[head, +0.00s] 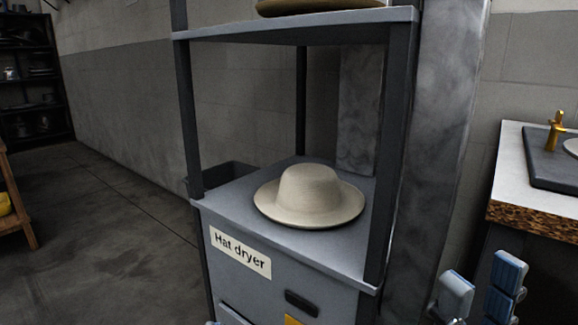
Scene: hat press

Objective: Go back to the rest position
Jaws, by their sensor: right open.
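My right gripper (480,288) shows at the lower right with its blue-padded fingers apart; it is open and holds nothing. It is to the right of the hat dryer (225,212) and in front of the counter. A cream hat (310,195) rests brim-down on the grey shelf of the hat dryer, apart from the gripper. My left gripper is not in view.
An upper shelf (300,28) with part of another hat (320,8) is above the dryer. A counter (512,170) with a gold tap (557,130) stands at the right. Dark shelving (30,75) is at the far left. The floor (100,220) left of the dryer is mostly clear.

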